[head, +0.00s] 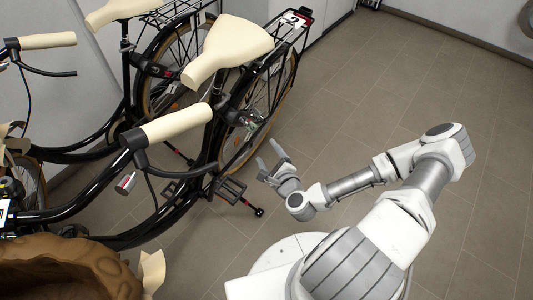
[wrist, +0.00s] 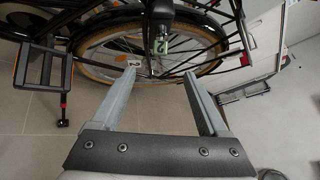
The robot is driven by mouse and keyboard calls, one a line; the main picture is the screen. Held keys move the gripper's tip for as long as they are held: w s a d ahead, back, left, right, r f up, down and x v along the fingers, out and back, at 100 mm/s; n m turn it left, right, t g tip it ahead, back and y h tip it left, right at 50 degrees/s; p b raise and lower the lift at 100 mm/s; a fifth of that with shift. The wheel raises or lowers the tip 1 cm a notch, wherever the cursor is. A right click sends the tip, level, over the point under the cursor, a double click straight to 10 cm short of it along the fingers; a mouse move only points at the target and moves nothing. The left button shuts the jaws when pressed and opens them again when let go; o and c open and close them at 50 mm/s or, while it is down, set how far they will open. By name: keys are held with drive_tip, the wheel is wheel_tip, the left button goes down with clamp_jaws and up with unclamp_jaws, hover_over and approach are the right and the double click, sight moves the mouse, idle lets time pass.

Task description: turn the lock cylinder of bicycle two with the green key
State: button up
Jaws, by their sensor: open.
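Two black bicycles with cream saddles and grips stand side by side; the nearer one (head: 196,150) is in front of the farther one (head: 120,105). My gripper (head: 268,157) is open and empty, apart from the lock. In the wrist view its fingers (wrist: 159,74) point toward the rear wheel below the key.
The nearer bicycle's pedal (head: 230,188) and kickstand foot (head: 258,212) are left of my gripper. Its rear wheel (wrist: 105,62) spans the wrist view. A brown wicker basket (head: 65,270) is at lower left. The tiled floor (head: 400,75) at right is clear.

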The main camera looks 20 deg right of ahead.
sight(251, 127)
drive_tip(key=b+x, duration=0.3)
drive_tip(key=x, duration=1.4)
drive_tip(key=shift+w, duration=0.25)
drive_tip(key=shift+b, duration=0.3)
clamp_jaws()
